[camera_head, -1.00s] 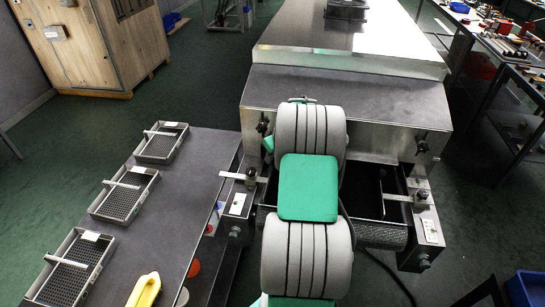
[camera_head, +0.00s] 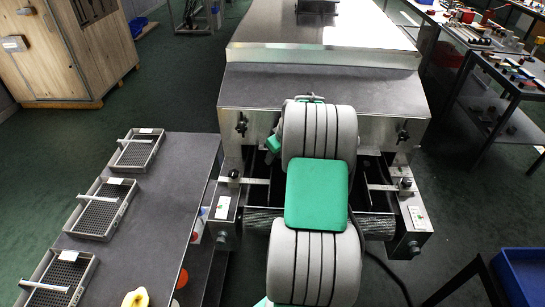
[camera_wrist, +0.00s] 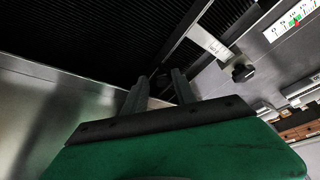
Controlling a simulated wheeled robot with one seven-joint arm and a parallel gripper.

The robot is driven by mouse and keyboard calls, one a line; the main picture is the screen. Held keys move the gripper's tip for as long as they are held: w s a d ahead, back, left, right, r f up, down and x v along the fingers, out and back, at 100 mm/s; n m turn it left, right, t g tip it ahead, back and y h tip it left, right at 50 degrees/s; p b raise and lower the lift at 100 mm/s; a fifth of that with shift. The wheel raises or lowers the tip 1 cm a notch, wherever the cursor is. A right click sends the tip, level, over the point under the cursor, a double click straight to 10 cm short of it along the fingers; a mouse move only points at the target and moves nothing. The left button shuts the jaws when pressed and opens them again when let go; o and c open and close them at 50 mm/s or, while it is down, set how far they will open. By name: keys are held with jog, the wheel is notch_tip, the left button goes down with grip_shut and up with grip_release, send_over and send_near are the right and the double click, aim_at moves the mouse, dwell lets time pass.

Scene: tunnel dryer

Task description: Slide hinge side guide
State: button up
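Two side guides stand in the dark infeed of the steel tunnel dryer. The left guide bar (camera_head: 252,181) has a black knob (camera_head: 234,174), and the right guide bar (camera_head: 381,187) has another (camera_head: 405,183). In the wrist view, a metal guide bar (camera_wrist: 212,44) with a black knob (camera_wrist: 243,73) lies to the upper right of my gripper (camera_wrist: 158,78). The gripper's two fingers are apart, near a long thin guide edge; I cannot tell whether that edge is between them. In the head view my arm hides the gripper and the middle of the infeed.
Scale plates lie beside the infeed on the left (camera_head: 222,208) and right (camera_head: 418,216). A dark table (camera_head: 165,190) with several mesh trays stands at left. A blue bin (camera_head: 522,272) is at lower right. A cable runs along the floor right of my arm.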

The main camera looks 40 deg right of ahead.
jog(key=v, duration=0.8)
jog(key=shift+b, duration=0.45)
jog(key=shift+f, duration=0.1)
